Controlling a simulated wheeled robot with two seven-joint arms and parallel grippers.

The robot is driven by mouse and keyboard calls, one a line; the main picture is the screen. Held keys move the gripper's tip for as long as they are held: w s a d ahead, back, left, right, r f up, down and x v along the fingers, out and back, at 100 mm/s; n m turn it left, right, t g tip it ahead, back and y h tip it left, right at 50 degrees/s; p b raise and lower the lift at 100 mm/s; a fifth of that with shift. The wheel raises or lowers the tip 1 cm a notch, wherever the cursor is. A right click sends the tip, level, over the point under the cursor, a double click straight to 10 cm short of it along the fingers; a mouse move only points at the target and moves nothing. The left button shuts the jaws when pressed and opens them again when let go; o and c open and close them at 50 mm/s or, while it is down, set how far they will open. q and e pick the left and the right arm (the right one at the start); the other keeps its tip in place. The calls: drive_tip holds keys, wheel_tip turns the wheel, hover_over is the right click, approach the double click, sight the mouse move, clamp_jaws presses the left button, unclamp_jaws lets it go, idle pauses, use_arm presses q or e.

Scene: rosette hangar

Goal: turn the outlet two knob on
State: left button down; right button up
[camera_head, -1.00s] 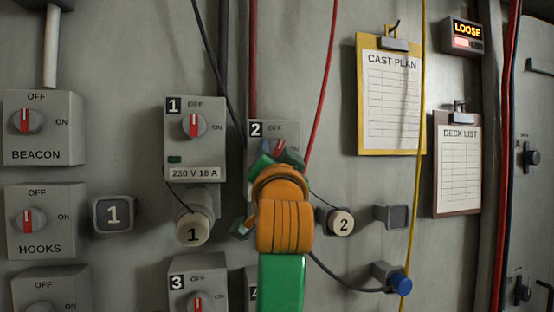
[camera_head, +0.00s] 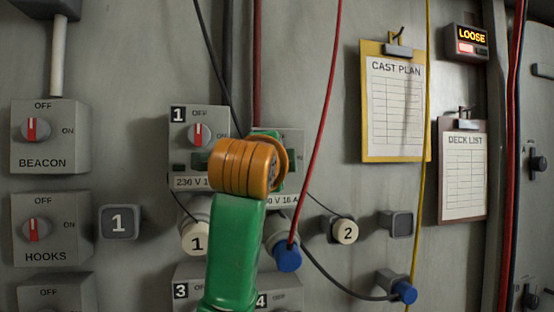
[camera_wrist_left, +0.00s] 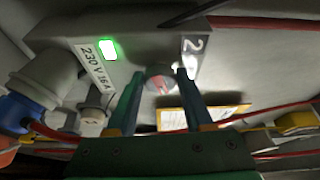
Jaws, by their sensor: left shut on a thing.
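Outlet two's grey box (camera_head: 292,150) is mostly hidden behind my left wrist in the head view. In the left wrist view the box (camera_wrist_left: 135,45) shows its "2" label, its 230 V 16 A label and a lit green lamp (camera_wrist_left: 108,49). The round grey knob (camera_wrist_left: 160,84) with a red and white mark sits between the fingers of my left gripper (camera_wrist_left: 160,78), which is shut on it. The mark lies across the box, roughly along the ON side. My right gripper is not in view.
Outlet one (camera_head: 198,135), its lamp dark, is close on the left. A blue plug (camera_head: 287,257) sits below outlet two, with a red cable (camera_head: 322,130) rising past it. Outlet three (camera_head: 190,295) is below. Clipboards (camera_head: 395,105) hang at right.

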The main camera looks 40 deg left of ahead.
use_arm(q)
drive_tip(key=shift+r+m+g+h, duration=0.1)
drive_tip(key=shift+m+g+h, duration=0.3)
drive_tip(key=shift+m, duration=0.9)
drive_tip(key=shift+c, duration=1.5)
unclamp_jaws()
drive_tip(key=shift+d, duration=0.2)
